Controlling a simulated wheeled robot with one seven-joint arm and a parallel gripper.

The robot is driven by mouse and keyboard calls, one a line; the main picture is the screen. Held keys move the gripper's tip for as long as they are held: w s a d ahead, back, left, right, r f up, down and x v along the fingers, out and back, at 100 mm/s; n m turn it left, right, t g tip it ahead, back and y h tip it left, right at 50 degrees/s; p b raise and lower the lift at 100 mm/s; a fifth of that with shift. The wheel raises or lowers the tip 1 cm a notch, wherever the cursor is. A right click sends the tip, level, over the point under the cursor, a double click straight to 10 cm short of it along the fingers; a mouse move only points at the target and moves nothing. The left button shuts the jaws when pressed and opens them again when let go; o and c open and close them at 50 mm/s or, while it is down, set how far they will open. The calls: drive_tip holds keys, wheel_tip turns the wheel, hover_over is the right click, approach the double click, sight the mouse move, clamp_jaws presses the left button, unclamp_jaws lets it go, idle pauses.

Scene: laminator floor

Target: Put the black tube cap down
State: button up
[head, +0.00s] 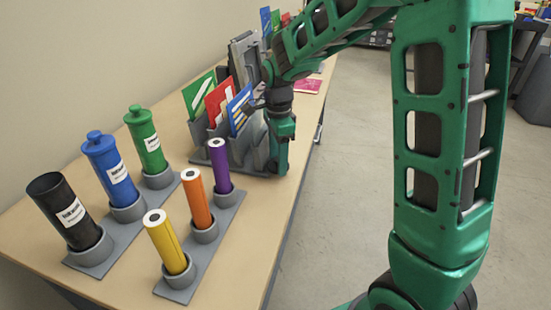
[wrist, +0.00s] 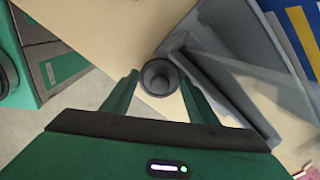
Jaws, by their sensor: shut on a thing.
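My gripper (head: 279,168) hangs over the right edge of the table, beside the grey card holder. In the wrist view my gripper (wrist: 159,82) has its two green fingers closed on the black tube cap (wrist: 160,77), a small round dark grey piece with a raised middle. The cap cannot be made out in the head view. The black tube (head: 66,211) stands tilted in a grey rack at the left, its top open. Whether the cap touches the table cannot be told.
Capped blue (head: 110,170) and green (head: 146,139) tubes share the black tube's rack (head: 96,262). Yellow (head: 165,241), orange (head: 196,198) and purple (head: 219,165) rolls stand in a front rack. The card holder (head: 246,156) is close to my gripper. Bare tabletop (head: 262,205) lies in front.

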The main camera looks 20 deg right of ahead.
drive_tip(key=shift+f, duration=0.55)
drive_tip(key=o, duration=0.7)
drive_tip(key=shift+o, duration=0.2)
wheel_tip(320, 180, up, 13)
drive_tip(key=s+d+f+n, duration=0.1)
drive_tip(key=s+d+n, duration=0.5)
drive_tip(key=s+d, duration=0.8)
drive_tip(key=s+d+f+n, duration=0.1)
drive_tip(key=s+f+n, duration=0.1)
drive_tip(key=s, duration=0.6)
drive_tip(key=s+d+f+n, duration=0.2)
drive_tip(key=s+f+n, duration=0.1)
drive_tip(key=s, duration=0.6)
drive_tip(key=shift+s+f+n, duration=0.2)
drive_tip(key=shift+s+n, duration=0.05)
drive_tip(key=shift+n, duration=0.25)
